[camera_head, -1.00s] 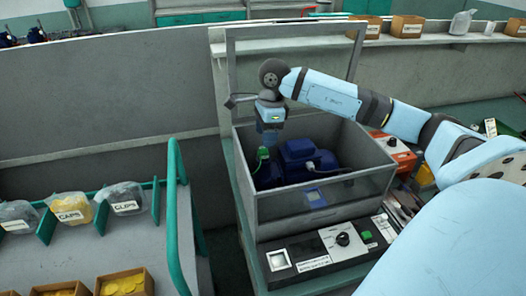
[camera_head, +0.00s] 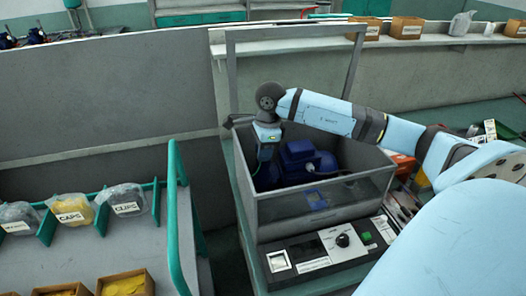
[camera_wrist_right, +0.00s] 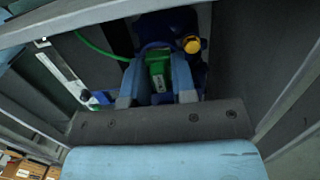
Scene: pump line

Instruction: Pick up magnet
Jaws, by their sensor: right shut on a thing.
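My right gripper (camera_head: 266,157) reaches down into the grey open-topped test box. In the right wrist view its two light blue fingers (camera_wrist_right: 159,88) are shut on a small green block, the magnet (camera_wrist_right: 160,78), with a pale label on its face. A green cord (camera_wrist_right: 95,45) runs off to the left. The magnet is at or just above a dark blue pump (camera_wrist_right: 168,28); whether it touches is hard to tell. In the head view the magnet is hidden by the gripper and box. My left gripper is not in view.
The box walls (camera_head: 330,205) stand close around my gripper, with a metal frame (camera_head: 232,75) behind. A blue pump (camera_head: 303,160) sits inside to the right. A control panel (camera_head: 335,245) lies in front. Bagged parts (camera_head: 72,208) and cardboard boxes (camera_head: 125,283) are at left.

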